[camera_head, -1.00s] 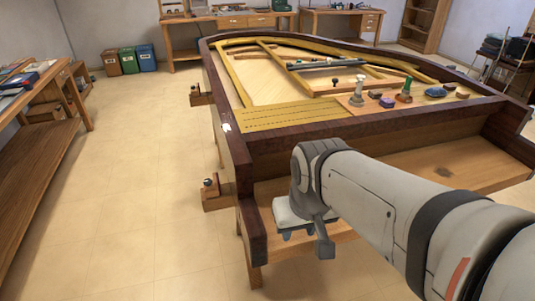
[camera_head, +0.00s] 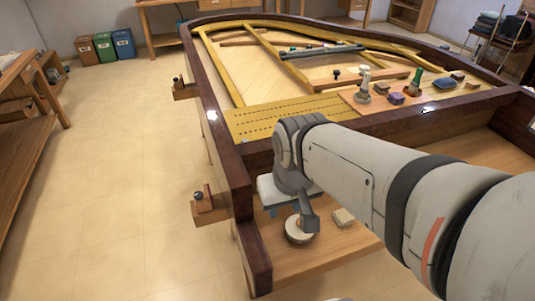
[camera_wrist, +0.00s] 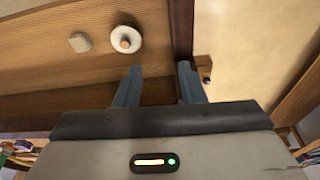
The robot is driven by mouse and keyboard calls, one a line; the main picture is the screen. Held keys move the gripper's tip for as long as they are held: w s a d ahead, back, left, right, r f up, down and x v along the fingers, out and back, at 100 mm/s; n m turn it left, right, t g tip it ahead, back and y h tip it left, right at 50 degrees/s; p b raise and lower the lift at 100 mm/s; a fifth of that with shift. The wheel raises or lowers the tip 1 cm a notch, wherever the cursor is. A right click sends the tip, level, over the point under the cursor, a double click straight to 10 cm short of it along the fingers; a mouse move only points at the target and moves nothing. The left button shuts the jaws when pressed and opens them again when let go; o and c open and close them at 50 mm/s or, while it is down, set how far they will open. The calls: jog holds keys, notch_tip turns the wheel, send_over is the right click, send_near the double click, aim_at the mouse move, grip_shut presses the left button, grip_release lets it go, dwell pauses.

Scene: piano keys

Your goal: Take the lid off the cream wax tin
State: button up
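A round cream tin (camera_head: 298,236) stands on the wooden key bed at the front of the piano, partly hidden behind my gripper in the head view. In the wrist view the cream tin (camera_wrist: 125,53) is seen from above as a pale disc with a tan knob in its middle. My gripper (camera_wrist: 160,78) is open and empty; its two blue-grey fingers are spread apart, and the tin lies beyond and left of the gap between them. In the head view my gripper (camera_head: 309,217) overlaps the tin. No contact with it shows.
A small pale block (camera_head: 343,217) lies right of the tin. The piano's dark side wall (camera_head: 252,240) stands close to its left. Several small tools and a blue pad (camera_head: 439,84) lie on the upper part of the piano. Floor is clear at left.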

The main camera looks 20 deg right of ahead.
jog(key=shift+a, duration=0.15)
jog(key=shift+o, duration=0.4)
